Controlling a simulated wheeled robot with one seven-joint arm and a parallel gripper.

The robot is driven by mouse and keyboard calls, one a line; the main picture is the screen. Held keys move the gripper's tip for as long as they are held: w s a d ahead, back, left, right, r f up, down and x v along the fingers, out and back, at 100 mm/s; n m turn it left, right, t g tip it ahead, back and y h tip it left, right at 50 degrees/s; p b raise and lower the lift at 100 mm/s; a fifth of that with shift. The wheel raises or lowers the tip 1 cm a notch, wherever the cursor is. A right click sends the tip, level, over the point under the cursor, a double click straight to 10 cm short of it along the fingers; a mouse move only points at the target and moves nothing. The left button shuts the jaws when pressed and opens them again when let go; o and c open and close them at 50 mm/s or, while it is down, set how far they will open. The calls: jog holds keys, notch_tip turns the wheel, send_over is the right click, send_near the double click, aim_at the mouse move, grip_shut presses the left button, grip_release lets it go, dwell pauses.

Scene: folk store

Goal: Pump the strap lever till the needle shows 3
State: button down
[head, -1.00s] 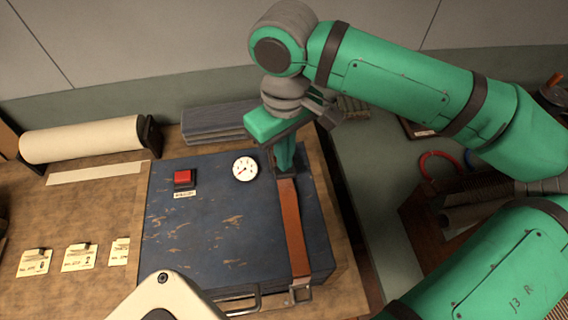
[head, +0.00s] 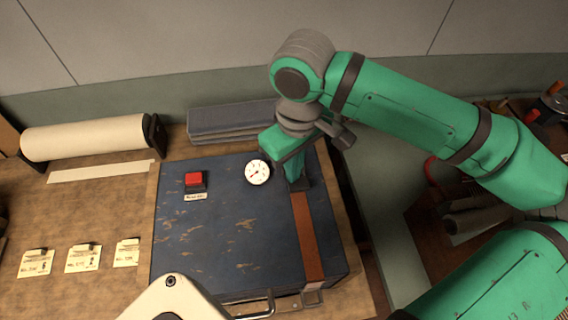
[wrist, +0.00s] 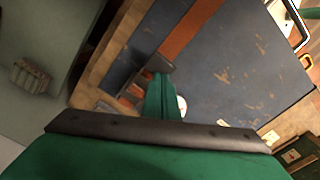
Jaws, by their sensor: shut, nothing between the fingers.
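The blue worn case (head: 215,255) lies on the wooden bench. A brown strap (head: 308,240) runs down its right side, with a dark lever piece (head: 301,186) at its far end; that piece also shows in the wrist view (wrist: 160,64). A round white gauge (head: 257,172) sits left of the strap. Its needle seems to point lower left; the numbers are too small to read. My gripper (head: 297,180) is shut and empty, its tips down at the lever piece; contact is unclear. In the wrist view, my gripper (wrist: 160,80) partly hides the gauge (wrist: 181,104).
A red button (head: 194,180) is on the case, left of the gauge. The case handle (head: 255,310) is at its near edge. Grey slabs (head: 230,120) lie behind the case. A paper roll (head: 85,137) and several tags (head: 82,258) are on the left.

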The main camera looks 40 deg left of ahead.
notch_tip(320, 180, up, 9)
jog(key=d, duration=0.1)
jog(key=shift+w+f, duration=0.2)
jog(key=shift+w, duration=0.05)
dwell(0.4)
jog(key=shift+w, duration=0.25)
